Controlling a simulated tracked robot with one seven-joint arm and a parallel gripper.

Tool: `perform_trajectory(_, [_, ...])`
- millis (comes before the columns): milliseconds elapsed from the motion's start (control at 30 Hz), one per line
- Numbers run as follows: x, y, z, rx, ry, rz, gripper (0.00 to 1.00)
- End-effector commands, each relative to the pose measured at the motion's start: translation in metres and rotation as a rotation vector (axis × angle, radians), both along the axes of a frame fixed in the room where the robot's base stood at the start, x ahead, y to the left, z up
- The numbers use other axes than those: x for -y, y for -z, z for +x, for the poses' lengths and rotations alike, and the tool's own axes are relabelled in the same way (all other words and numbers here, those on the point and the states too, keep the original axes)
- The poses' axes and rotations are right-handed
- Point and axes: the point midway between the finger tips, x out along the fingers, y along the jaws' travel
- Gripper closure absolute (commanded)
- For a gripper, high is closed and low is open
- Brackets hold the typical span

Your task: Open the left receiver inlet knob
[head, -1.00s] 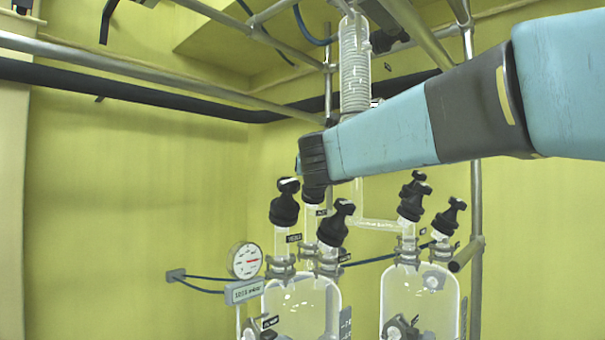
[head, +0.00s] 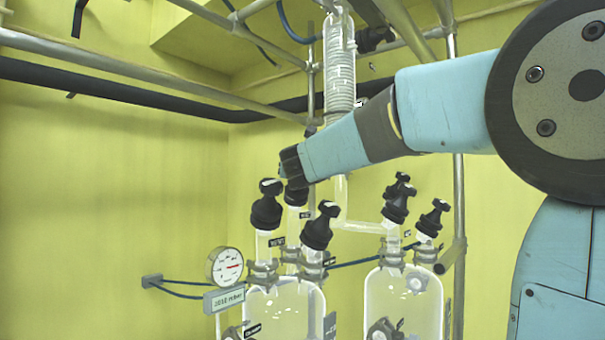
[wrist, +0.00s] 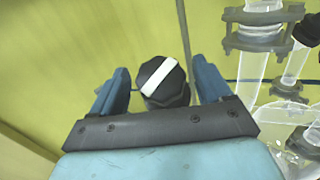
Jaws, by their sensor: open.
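The left glass receiver (head: 285,305) carries several black knobs: a left one (head: 266,205), a front right one (head: 319,225) and a rear one (head: 296,193). Small labels by their necks are too blurred to read. My gripper (head: 290,165) is just above the rear knob and partly hides it. In the wrist view, a black knob with a white bar across its top (wrist: 160,77) sits between the two blue fingers of my open gripper (wrist: 158,72). A gap shows on both sides. The bar is tilted, its right end higher.
A right glass vessel (head: 403,300) with two more black knobs stands beside the left one. A round gauge (head: 224,267) is at the left. A coiled glass condenser (head: 340,70) and metal rails hang above. Clamped glass pipes (wrist: 255,38) show right of my gripper.

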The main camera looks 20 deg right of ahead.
Motion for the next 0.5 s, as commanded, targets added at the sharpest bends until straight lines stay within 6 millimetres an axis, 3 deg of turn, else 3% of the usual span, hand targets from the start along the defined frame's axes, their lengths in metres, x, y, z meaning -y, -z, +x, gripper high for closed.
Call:
perform_trajectory(200, [0.005,0.001,0.022,-0.002,0.0,0.0,0.22])
perform_trajectory(500, [0.006,0.0,0.027,0.0,0.0,0.0,0.22])
